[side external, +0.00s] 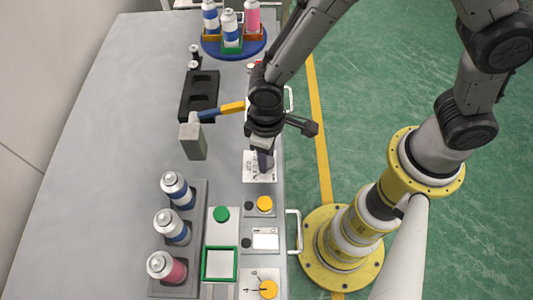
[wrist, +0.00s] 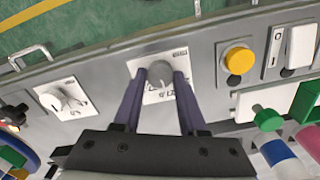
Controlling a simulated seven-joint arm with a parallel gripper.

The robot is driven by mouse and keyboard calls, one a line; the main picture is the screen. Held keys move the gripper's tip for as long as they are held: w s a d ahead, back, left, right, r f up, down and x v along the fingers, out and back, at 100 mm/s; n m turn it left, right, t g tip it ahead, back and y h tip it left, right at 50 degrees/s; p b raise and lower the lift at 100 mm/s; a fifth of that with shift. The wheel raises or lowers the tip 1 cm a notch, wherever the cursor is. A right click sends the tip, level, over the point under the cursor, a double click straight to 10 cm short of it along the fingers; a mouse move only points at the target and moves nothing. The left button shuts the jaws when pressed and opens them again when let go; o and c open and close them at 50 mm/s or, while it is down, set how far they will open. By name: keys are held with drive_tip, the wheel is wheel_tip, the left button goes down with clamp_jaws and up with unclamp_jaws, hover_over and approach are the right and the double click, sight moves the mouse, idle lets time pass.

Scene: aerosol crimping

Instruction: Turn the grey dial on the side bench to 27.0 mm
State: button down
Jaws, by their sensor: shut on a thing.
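The grey dial (wrist: 160,73) is a round knob on a white scale plate (wrist: 150,92), near the middle of the wrist view. My gripper (wrist: 161,78) has one dark purple finger on each side of the dial and is shut on it. In the side external view my gripper (side external: 264,160) points down onto the same white plate (side external: 258,178) on the side bench, and the dial is hidden behind the fingers. The scale marks are too small and partly covered, so the setting cannot be read.
A second dial (wrist: 55,101) sits on another white plate. A yellow button (side external: 264,203), a green button (side external: 221,214) and a yellow dial (side external: 268,289) are nearby. Cans stand in a grey rack (side external: 201,200).

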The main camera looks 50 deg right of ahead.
drive_tip(key=shift+r+m, duration=0.1)
drive_tip(key=shift+m, duration=0.5)
drive_tip(key=shift+c, duration=2.3)
unclamp_jaws()
wheel_tip(320, 180, up, 14)
